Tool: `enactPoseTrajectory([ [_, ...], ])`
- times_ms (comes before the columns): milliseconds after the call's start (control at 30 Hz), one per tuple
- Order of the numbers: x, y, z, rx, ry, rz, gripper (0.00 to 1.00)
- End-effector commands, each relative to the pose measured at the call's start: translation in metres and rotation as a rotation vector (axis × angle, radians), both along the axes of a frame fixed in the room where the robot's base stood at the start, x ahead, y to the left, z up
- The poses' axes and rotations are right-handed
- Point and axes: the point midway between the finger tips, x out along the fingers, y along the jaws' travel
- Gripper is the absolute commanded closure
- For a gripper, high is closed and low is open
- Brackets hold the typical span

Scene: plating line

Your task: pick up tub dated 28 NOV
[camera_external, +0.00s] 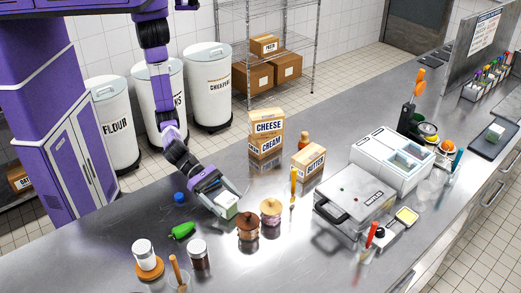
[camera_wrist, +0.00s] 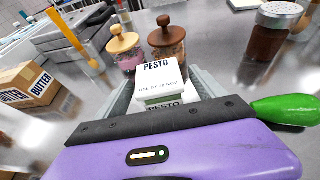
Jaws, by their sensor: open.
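A white square tub labelled PESTO (camera_wrist: 160,82) stands on the steel counter, with a small line of print on its lid that is too blurred to read as a date. In the external view the tub (camera_external: 227,204) has a pale green side. My gripper (camera_external: 230,202) is open, low over the counter, with its fingers on either side of the tub. In the wrist view the fingers (camera_wrist: 165,90) flank the tub, and its near side is partly hidden by my gripper's body. I cannot tell whether the fingers touch it.
Two wooden-lidded jars (camera_external: 259,218) stand close to the right of the tub. A green pepper (camera_external: 182,230) and a blue cap (camera_external: 180,197) lie to its left. A shaker jar (camera_external: 198,253) stands in front. Cheese, cream and butter boxes (camera_external: 308,161) stand behind.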

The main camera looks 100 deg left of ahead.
Motion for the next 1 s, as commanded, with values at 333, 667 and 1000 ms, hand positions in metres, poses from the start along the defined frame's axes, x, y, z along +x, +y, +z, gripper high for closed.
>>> enactPoseTrajectory([
  [333, 0.0066, -0.0043, -0.0037, -0.001, 0.001, -0.001, 0.2],
  [667, 0.0063, -0.0043, -0.0035, -0.001, 0.001, -0.001, 0.85],
  [1000, 0.0065, -0.0046, -0.0011, -0.003, 0.0, -0.001, 0.95],
])
